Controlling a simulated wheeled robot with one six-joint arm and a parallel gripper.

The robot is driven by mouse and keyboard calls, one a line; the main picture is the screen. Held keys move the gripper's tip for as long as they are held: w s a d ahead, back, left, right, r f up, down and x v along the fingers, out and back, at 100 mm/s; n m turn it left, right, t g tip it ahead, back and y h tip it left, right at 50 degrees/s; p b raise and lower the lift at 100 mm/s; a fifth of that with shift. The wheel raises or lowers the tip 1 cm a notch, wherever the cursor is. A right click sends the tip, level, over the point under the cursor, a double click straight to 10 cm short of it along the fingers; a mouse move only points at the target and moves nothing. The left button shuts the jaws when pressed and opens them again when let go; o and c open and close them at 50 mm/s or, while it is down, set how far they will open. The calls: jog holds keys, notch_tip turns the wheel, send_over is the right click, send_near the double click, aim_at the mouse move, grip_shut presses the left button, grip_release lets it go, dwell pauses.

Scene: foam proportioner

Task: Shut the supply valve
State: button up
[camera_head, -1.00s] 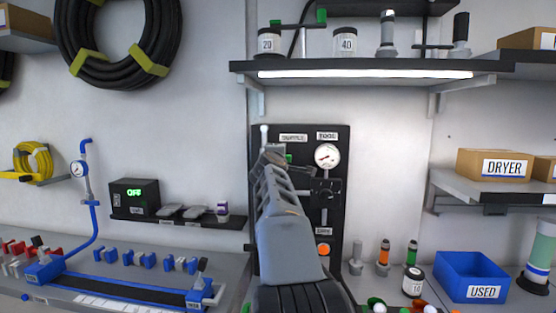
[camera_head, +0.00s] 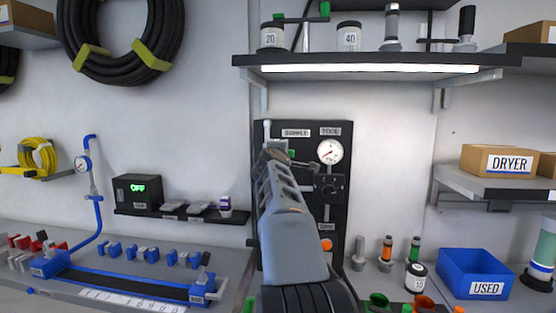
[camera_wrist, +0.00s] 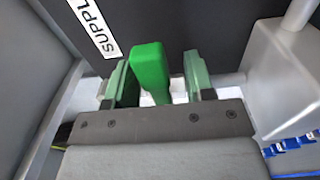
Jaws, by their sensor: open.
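The supply valve has a green handle (camera_wrist: 151,72) on a silver pipe, below the white SUPPLY label (camera_wrist: 93,25) in the wrist view. My gripper (camera_wrist: 157,80) is open, with one finger on each side of the green handle. A narrow gap seems to show on both sides, so it is around the handle and not clamped on it. In the head view my gripper (camera_head: 277,154) is at the upper left of the black panel (camera_head: 340,225).
A round gauge (camera_head: 330,151) and a black knob (camera_head: 330,187) sit on the panel right of my gripper. A lit shelf (camera_head: 370,68) juts out above. Cups and bottles stand on the bench below, beside a blue USED bin (camera_head: 475,270).

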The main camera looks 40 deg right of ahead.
jog(key=b+v, duration=0.2)
jog(key=v, duration=1.1)
jog(key=shift+b, duration=0.35)
